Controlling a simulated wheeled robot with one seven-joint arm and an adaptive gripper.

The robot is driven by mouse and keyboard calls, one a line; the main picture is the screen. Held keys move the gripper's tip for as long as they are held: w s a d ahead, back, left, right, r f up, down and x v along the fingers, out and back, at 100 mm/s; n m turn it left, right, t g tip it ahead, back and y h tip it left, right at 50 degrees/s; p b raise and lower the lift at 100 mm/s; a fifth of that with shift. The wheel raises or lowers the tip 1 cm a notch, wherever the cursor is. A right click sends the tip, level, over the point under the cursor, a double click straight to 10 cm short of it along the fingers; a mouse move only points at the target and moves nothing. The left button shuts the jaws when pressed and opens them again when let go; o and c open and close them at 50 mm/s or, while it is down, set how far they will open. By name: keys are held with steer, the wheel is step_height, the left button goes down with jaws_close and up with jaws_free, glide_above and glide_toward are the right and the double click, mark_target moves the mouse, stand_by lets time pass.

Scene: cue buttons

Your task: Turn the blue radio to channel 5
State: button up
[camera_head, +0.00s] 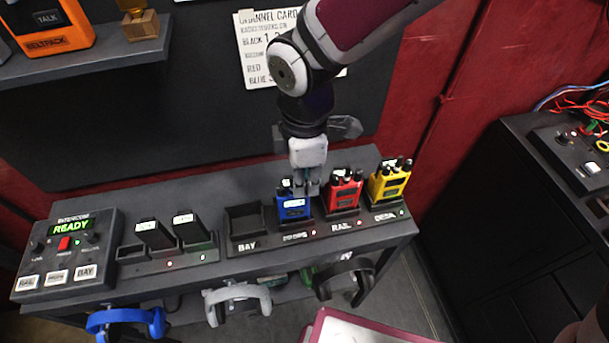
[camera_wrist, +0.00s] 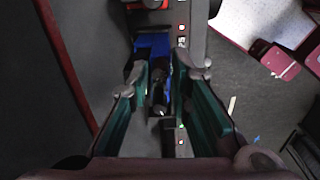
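The blue radio (camera_head: 293,207) stands upright in a dark charging bay on the bench, left of the red radio (camera_head: 343,189). My gripper (camera_head: 307,188) points down at the top right of the blue radio and overlaps its top edge in the head view. In the wrist view, my gripper (camera_wrist: 168,78) has its two fingers apart, with the blue radio (camera_wrist: 152,43) between and beyond the tips. Dark knob or antenna shapes show between the fingers; I cannot tell whether the fingers touch them. The channel marking is too small to read.
The yellow radio (camera_head: 388,182) stands right of the red one. An empty bay (camera_head: 246,222) lies left of the blue radio. A channel card (camera_head: 258,52) hangs behind, partly hidden by my arm. An intercom box (camera_head: 68,250) reading READY sits at the far left.

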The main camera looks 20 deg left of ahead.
steer(key=shift+o, duration=0.4)
step_height(320, 180, up, 12)
stand_by(0.4)
steer(key=shift+s+r, duration=0.1)
step_height(320, 180, down, 12)
steer(key=n+p, duration=0.3)
steer(key=n, duration=0.2)
steer(key=shift+f+p, duration=0.2)
steer(key=shift+p, duration=0.1)
stand_by(0.4)
steer(key=shift+c, duration=0.3)
jaws_close()
